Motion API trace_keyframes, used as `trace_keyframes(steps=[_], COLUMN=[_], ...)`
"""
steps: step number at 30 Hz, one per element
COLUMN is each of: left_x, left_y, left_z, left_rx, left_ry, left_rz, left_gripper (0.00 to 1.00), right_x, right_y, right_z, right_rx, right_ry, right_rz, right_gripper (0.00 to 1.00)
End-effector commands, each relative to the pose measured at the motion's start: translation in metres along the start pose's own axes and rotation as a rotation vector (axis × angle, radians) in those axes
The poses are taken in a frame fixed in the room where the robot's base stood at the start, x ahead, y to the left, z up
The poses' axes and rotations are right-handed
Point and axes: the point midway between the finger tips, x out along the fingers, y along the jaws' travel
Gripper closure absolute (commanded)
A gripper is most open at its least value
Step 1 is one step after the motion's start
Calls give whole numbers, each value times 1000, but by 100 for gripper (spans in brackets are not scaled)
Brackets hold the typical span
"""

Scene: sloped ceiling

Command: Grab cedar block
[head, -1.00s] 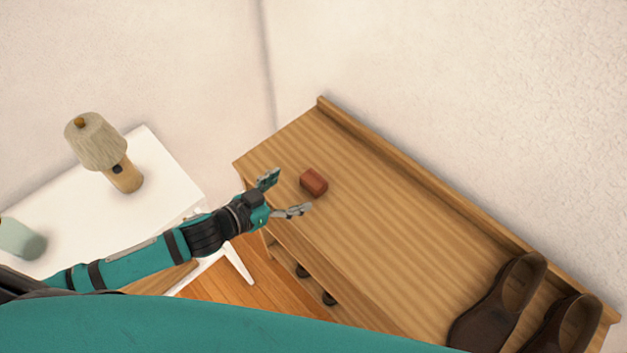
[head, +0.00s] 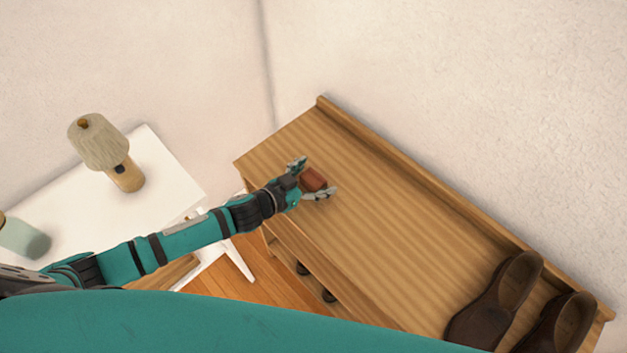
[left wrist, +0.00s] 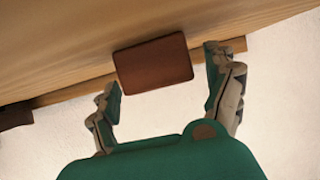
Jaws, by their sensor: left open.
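The cedar block (head: 313,180) is a small reddish-brown block lying on the wooden top near its left end. My left gripper (head: 316,178) reaches in from the left, open, with one finger on either side of the block. In the left wrist view the block (left wrist: 153,63) sits ahead, between the spread fingertips of the left gripper (left wrist: 163,75). A small gap shows at the right finger; the left finger is very close to the block, and contact cannot be told. My right gripper is not in view.
The wooden bench (head: 385,215) has a raised back edge along the wall. Brown shoes (head: 500,300) stand at its far right end. The bench's middle is clear.

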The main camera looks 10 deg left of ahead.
Motion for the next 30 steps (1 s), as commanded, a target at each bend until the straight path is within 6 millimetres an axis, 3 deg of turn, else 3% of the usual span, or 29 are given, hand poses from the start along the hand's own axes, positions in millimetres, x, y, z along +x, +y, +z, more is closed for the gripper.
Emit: trace_keyframes(steps=[2, 13, 23, 30], left_x=[0, 0, -1, -8], left_y=[0, 0, 0, -1], left_z=[0, 0, -1, -18], left_rx=[0, -1, 0, 1], left_ry=[0, 0, 0, 2], left_rz=[0, 0, -1, 0], left_gripper=[19, 67, 69, 69], right_x=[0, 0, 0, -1], right_y=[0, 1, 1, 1], right_z=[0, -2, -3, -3], right_rx=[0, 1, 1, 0], right_ry=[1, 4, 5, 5], right_rz=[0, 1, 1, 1], right_gripper=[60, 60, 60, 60])
